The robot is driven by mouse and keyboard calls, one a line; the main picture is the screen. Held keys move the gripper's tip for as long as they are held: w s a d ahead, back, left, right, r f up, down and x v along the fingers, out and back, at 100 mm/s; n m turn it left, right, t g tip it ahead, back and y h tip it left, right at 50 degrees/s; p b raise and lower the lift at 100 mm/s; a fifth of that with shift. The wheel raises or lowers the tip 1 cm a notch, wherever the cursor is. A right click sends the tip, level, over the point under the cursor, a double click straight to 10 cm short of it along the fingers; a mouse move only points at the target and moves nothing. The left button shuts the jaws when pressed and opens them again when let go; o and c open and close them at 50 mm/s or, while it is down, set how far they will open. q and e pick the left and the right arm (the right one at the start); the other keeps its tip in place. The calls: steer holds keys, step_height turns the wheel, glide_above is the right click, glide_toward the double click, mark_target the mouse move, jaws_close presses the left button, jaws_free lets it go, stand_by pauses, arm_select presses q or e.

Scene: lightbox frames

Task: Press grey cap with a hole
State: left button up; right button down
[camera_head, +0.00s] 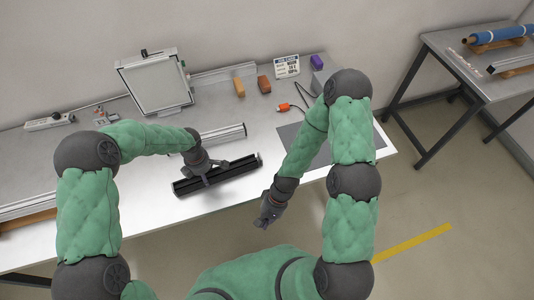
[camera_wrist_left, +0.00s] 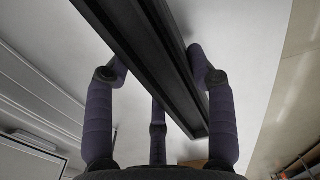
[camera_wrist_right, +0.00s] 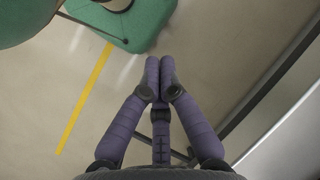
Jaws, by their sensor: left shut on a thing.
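A long black profile (camera_head: 238,168) with grooves lies along the table's front part. My left gripper (camera_head: 207,180) is over its middle and shut on it. In the left wrist view the black profile (camera_wrist_left: 150,42) runs diagonally between the fingers of my left gripper (camera_wrist_left: 155,68). My right gripper (camera_head: 268,212) hangs in front of the table edge, apart from the profile. In the right wrist view the fingertips of my right gripper (camera_wrist_right: 160,68) are together with nothing between them. I cannot make out a grey cap with a hole in any view.
A silver profile (camera_head: 222,133) lies behind the black one. A white framed panel (camera_head: 155,82) stands at the back. Orange (camera_head: 239,87) and brown (camera_head: 264,84) blocks, an orange-handled tool (camera_head: 284,107) and a dark grey mat (camera_head: 318,150) are on the table (camera_head: 140,195).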

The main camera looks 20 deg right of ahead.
steer(key=w+d+r+m+g+y, duration=0.1)
steer(key=w+r+m+g+y, duration=0.35)
steer(key=r, duration=0.75)
steer(key=w+d+m+t, duration=0.1)
steer(key=w+d, duration=0.1)
steer(key=w, duration=0.2)
steer(key=w+d+r+m, duration=0.1)
steer(key=w+d+m, duration=0.1)
steer(key=w+d, duration=0.1)
steer(key=w+d+m+t, duration=0.1)
steer(key=w+d+m, duration=0.1)
steer(key=w, duration=0.3)
steer(key=shift+w+d+r+t, duration=0.15)
steer(key=shift+d+t, duration=0.2)
steer(key=shift+d, duration=0.3)
steer(key=w+d+r+m+t, duration=0.1)
steer(key=w+d+m+t, duration=0.2)
steer(key=w+d, duration=0.4)
steer(key=d, duration=0.4)
steer(key=shift+w+t, duration=0.35)
steer(key=shift+t, duration=0.05)
glide_toward(269, 159)
steer(key=x, duration=0.4)
steer(key=shift+w, duration=0.15)
steer(key=a, duration=0.3)
steer(key=shift+a+f, duration=0.15)
steer(key=shift+a, duration=0.55)
